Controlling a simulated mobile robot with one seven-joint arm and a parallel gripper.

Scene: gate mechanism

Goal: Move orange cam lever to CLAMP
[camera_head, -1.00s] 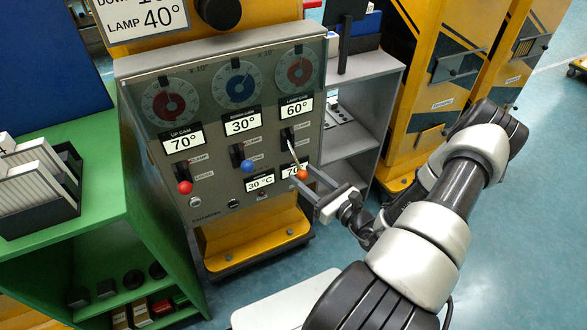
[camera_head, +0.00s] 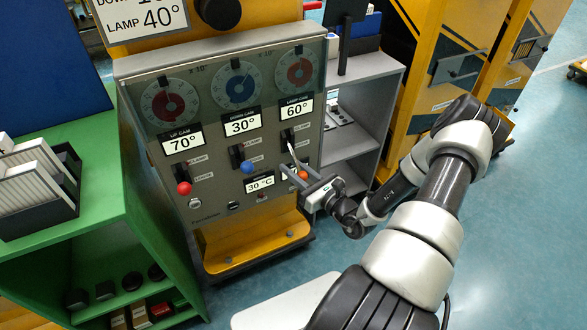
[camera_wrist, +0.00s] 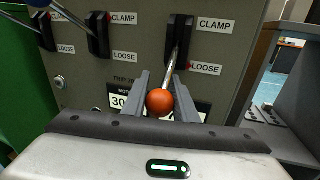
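The orange cam lever is a thin metal rod with an orange ball knob (camera_wrist: 159,102), at the right of the panel. Its rod hangs from a black slot and points down, on the LOOSE side, below CLAMP. In the head view the orange knob (camera_head: 303,175) is partly covered by my gripper (camera_head: 286,158). In the wrist view my gripper (camera_wrist: 162,82) is open, with one finger on each side of the knob and rod. Small gaps seem to show beside the knob; I cannot tell whether a finger touches it.
A red-knobbed lever (camera_head: 184,188) and a blue-knobbed lever (camera_head: 247,167) stand to the left on the same grey panel (camera_head: 215,195). Dials and number displays sit above. A grey shelf (camera_head: 350,140) stands to the right and a green bench (camera_head: 105,225) to the left.

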